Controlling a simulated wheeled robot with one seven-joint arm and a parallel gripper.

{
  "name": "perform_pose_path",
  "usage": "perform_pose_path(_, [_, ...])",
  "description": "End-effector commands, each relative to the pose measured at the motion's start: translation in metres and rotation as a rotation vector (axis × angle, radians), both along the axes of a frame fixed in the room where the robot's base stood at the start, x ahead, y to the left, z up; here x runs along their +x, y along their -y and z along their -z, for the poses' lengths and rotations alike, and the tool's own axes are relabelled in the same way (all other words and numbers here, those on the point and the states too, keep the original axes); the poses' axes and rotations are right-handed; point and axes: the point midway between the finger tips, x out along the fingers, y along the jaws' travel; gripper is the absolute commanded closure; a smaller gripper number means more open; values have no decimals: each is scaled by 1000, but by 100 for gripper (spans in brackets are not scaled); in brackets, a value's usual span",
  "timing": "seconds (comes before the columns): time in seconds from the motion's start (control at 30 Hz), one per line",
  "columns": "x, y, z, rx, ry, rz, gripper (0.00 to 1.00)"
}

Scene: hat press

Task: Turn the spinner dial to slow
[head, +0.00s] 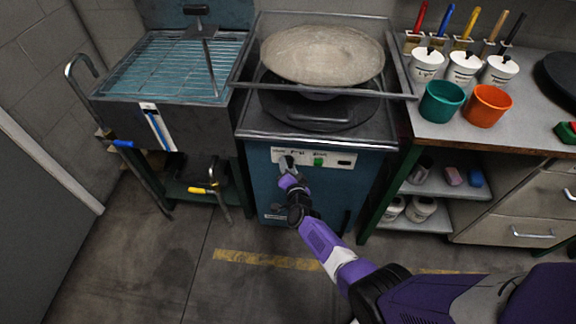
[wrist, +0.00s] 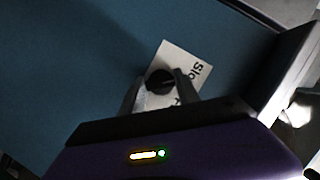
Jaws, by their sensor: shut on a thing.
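The spinner dial (wrist: 160,80) is a small black knob between my gripper's fingers in the wrist view. It sits by a white label (wrist: 178,55), where "Slo" can be read at the right; the rest is partly hidden by a finger. My gripper (wrist: 158,92) is shut on the dial. In the head view my gripper (head: 287,162) is at the left part of the white control panel (head: 335,158) on the front of the blue press machine (head: 270,190). There the dial is hidden behind the gripper. I cannot tell clearly where the dial points.
A green button (head: 319,162) is on the panel just right of my gripper. A round pale disc (head: 322,52) is on top of the machine. A sink (head: 170,70) stands left, and a bench with cups (head: 441,101) and shelves stands right.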

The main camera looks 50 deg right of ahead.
Motion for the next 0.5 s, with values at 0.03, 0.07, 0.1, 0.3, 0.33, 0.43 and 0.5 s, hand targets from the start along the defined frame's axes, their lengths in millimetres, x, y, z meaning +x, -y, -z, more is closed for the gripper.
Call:
perform_pose_path(0.03, [0, -1, 2, -1, -4, -4, 100])
perform_pose_path(0.07, [0, -1, 2, -1, -4, -4, 100])
perform_pose_path(0.1, [0, -1, 2, -1, -4, -4, 100])
perform_pose_path(0.3, [0, -1, 1, -1, -3, -3, 40])
perform_pose_path(0.33, [0, -1, 1, 0, -2, -3, 40])
perform_pose_path(0.43, [0, -1, 1, -1, -2, -2, 40])
perform_pose_path(0.5, [0, 0, 1, 0, -1, -2, 40])
